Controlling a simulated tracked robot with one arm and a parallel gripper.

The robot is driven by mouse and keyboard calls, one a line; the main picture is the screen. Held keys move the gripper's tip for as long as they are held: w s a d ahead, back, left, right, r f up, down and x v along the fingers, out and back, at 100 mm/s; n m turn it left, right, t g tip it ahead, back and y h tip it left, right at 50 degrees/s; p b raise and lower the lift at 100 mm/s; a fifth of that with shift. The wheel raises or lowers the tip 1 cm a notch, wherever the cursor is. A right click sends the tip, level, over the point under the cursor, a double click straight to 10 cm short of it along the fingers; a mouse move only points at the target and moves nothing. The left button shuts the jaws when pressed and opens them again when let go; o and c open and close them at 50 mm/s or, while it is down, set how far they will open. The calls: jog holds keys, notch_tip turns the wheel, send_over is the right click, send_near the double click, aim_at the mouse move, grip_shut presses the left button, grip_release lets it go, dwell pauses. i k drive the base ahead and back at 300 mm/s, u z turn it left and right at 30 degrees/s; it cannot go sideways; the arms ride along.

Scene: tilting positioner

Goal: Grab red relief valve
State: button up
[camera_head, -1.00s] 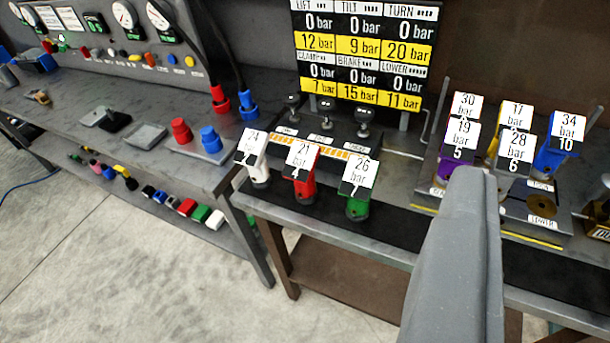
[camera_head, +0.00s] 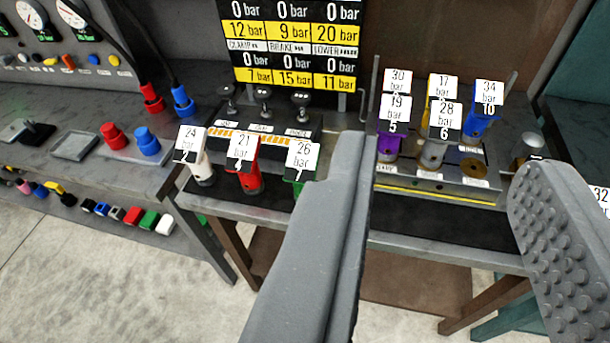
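The red relief valve (camera_head: 250,181) stands upright on the front of the bench, with a white tag reading 21 bar. It is between a white valve (camera_head: 202,170) tagged 24 bar and a green valve (camera_head: 299,187) tagged 26 bar. My gripper (camera_head: 455,190) is open and empty, its two grey fingers wide apart. Both fingers are to the right of the red valve, apart from it. The left finger covers part of the green valve's lower body.
A rack (camera_head: 440,188) at the right holds purple, grey, yellow and blue tagged valves. Three black-knobbed levers (camera_head: 264,97) stand behind the red valve, below a pressure board (camera_head: 292,40). A left bench (camera_head: 75,165) carries red and blue fittings. Free floor shows at lower left.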

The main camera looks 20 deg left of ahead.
aim_at(243, 151)
jog(key=z, duration=1.85)
jog(key=k, duration=1.2)
jog(key=u, duration=1.65)
jog(key=i, duration=0.3)
jog(key=u, duration=0.25)
